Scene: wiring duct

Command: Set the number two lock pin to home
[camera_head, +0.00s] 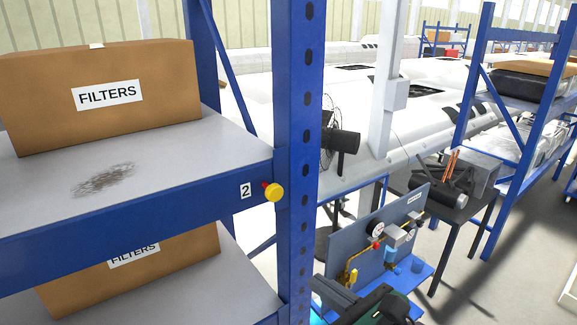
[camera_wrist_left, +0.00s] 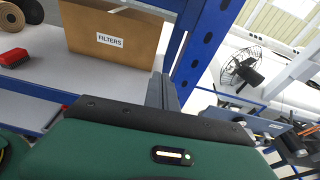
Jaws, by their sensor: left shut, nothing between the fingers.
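The number two lock pin has a round yellow knob (camera_head: 274,192) with a bit of red behind it. It sits at the right end of the blue shelf beam, beside a white label marked 2 (camera_head: 246,190) and next to the blue upright. My left gripper (camera_head: 322,286) is low in the head view, right of the upright and below the knob, clear of it. Its grey fingers are together and empty; they also show in the left wrist view (camera_wrist_left: 161,88), pointing toward the upright. I cannot make out the knob in the wrist view. My right gripper is not in view.
A FILTERS box (camera_head: 105,95) stands on the upper shelf (camera_head: 150,180), another (camera_head: 140,270) below. The blue upright (camera_head: 297,150) stands between gripper and knob. A panel with gauge and valves (camera_head: 375,240) is close behind the gripper. A fan (camera_head: 335,135) stands further back.

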